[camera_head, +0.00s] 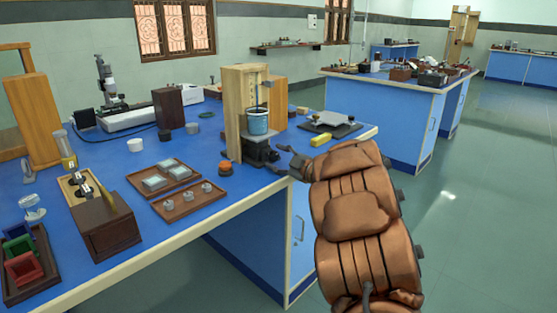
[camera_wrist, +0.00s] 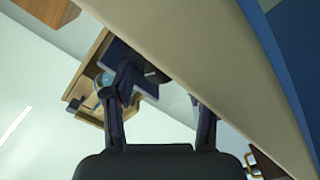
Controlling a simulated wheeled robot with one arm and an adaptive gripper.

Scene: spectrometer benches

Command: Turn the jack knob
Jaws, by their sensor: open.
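The jack (camera_head: 258,148) is a small dark stand at the foot of an upright wooden frame, under a blue beaker (camera_head: 257,121). Its knob (camera_head: 273,156) seems to be the dark part on its right side, too small to make out clearly. My gripper (camera_head: 289,159) is just right of the jack at the bench's front edge, open and empty. In the wrist view my gripper (camera_wrist: 163,98) shows two spread dark fingers. The left finger overlaps the jack (camera_wrist: 146,84) and part of the wooden frame (camera_wrist: 88,72). I cannot tell whether it touches.
An orange-topped dark object (camera_head: 226,168) stands left of the jack. A tray with small glass pieces (camera_head: 182,215) lies in front. A dark plate (camera_head: 333,126) and yellow block (camera_head: 320,139) lie behind my gripper. The bench edge (camera_wrist: 200,60) runs close by my right finger.

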